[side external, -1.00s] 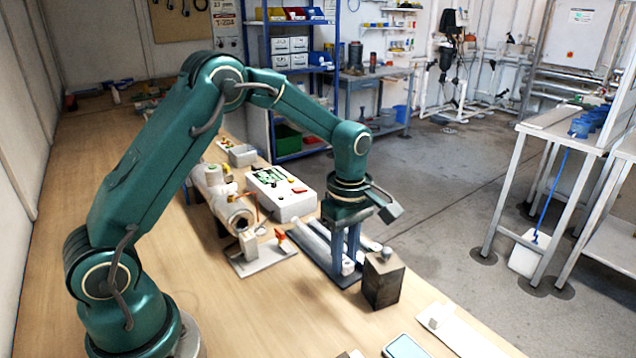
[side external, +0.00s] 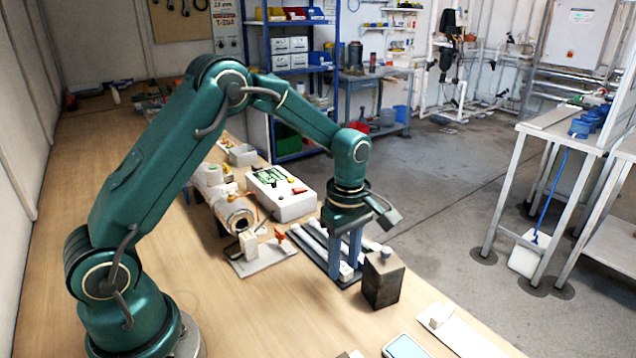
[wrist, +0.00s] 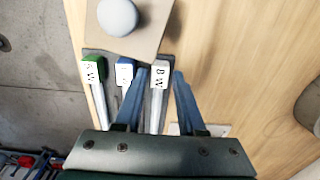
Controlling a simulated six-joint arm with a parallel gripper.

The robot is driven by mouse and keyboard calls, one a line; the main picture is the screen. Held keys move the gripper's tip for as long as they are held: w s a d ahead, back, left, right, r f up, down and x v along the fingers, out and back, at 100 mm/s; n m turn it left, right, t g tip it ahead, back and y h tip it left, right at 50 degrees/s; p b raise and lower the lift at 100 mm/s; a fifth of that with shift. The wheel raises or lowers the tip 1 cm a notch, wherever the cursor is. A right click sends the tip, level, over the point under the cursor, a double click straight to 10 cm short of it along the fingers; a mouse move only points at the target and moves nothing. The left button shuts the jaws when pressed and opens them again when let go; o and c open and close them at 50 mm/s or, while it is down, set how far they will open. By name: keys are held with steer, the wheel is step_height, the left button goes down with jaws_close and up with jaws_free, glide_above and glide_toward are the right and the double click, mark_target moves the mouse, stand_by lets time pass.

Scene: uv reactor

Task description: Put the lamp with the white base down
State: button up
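The lamp with the white base (wrist: 160,82), a pale tube with a white end block marked "8 W", lies along the right side of a dark tray (wrist: 110,62) in the wrist view.
A dark block (side external: 383,279) with a round knob stands close to the right of the fingers.

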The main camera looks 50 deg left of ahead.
steer(key=s+r+m+t, duration=0.1)
steer(key=s+r+m, duration=0.25)
steer(key=r, duration=1.15)
steer(key=s+d+f+m+t, duration=0.1)
steer(key=s+m+t, duration=0.3)
steer(key=s+m, duration=0.9)
steer(key=shift+s+d+m+t, duration=0.3)
steer(key=shift+d+m, duration=0.35)
steer(key=shift+m, duration=0.1)
